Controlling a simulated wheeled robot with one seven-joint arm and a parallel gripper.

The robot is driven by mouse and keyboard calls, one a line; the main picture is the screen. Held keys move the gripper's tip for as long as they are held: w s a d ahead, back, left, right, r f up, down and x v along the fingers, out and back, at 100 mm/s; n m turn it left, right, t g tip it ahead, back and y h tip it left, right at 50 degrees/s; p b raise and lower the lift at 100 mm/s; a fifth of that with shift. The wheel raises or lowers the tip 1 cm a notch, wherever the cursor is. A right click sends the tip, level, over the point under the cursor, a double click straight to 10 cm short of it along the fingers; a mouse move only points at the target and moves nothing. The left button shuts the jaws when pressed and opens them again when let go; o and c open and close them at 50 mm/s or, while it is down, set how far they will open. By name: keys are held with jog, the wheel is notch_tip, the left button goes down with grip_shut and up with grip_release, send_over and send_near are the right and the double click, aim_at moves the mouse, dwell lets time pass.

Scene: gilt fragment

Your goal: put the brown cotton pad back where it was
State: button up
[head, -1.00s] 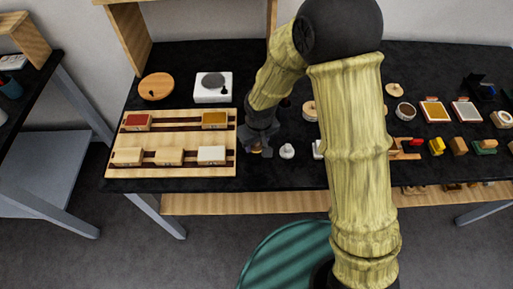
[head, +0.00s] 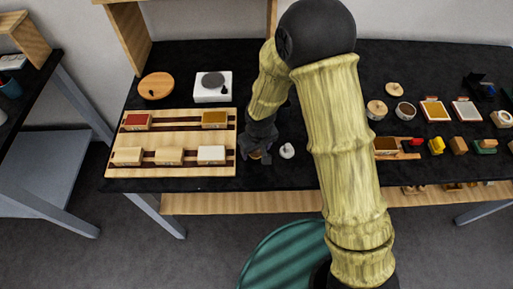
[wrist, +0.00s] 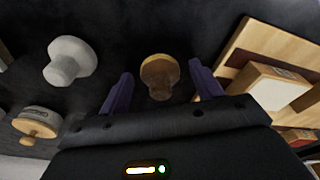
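The brown cotton pad (wrist: 158,74), a small knob-shaped piece, stands on the black table. In the wrist view it lies between the two purple fingers of my gripper (wrist: 160,88), with a gap on each side. The gripper is open. In the head view my gripper (head: 257,152) is low over the table, just right of the wooden rack (head: 187,167), and largely hides the pad. A similar white pad (head: 287,151) stands to its right; it also shows at the left of the wrist view (wrist: 69,61).
The wooden rack holds several small blocks and is close beside my gripper. A round wooden disc (head: 156,86) and a white scale (head: 212,88) stand behind it. Several dishes and coloured blocks fill the table's right side. My arm hides part of the table's middle.

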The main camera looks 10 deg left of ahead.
aim_at(259, 156)
jog(key=shift+r, duration=0.1)
jog(key=shift+r, duration=0.6)
notch_tip(259, 156, up, 11)
jog(key=s, duration=0.1)
jog(key=shift+s+d, duration=0.15)
jog(key=shift+d, duration=0.3)
jog(key=shift+f, duration=0.15)
jog(key=s+d+r+m, duration=0.1)
jog(key=s+d+m, duration=0.1)
jog(key=d, duration=0.6)
jog(key=s+d+r+m, duration=0.1)
jog(key=d+r+m, duration=0.1)
jog(key=d, duration=0.6)
jog(key=s+d+r+m+t, duration=0.1)
jog(key=d+m, duration=0.3)
jog(key=d, duration=0.4)
jog(key=shift+s+d+r+h, duration=0.3)
jog(key=shift+s+r+h, duration=0.15)
jog(key=shift+s, duration=0.35)
